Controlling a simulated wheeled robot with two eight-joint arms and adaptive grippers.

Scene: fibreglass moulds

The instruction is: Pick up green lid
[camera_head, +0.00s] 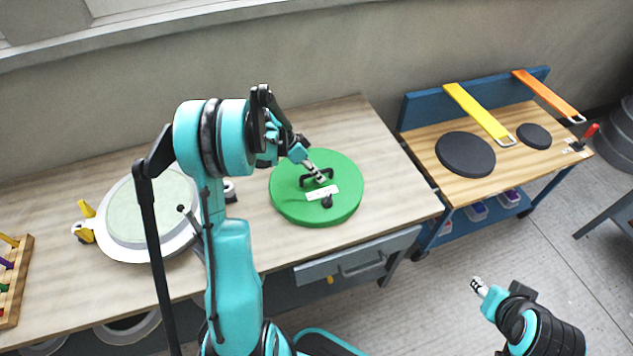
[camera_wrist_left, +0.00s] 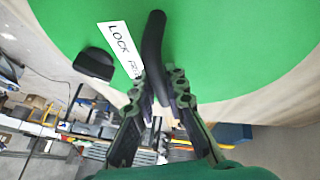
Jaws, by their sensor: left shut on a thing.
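The green lid (camera_head: 341,180) is a round disc on the wooden table, with a black handle, a white label and a black knob on top. My left gripper (camera_head: 319,176) reaches it from the upper left and is shut on the black handle. In the left wrist view the lid (camera_wrist_left: 220,45) fills the top, and the gripper's fingers (camera_wrist_left: 160,100) close around the handle (camera_wrist_left: 153,45). The label there reads "LOCK" and more that is partly hidden. My right gripper (camera_head: 478,286) is over the floor at the lower right, away from the lid; its finger gap is too small to tell.
A round mould with a pale green face (camera_head: 150,208) and yellow clamp lies on the table (camera_head: 365,130) at left. A wooden rack (camera_head: 14,285) stands at far left. A blue-backed bench (camera_head: 425,125) at right holds black discs and yellow and orange handles. A drawer (camera_head: 355,262) is below the table edge.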

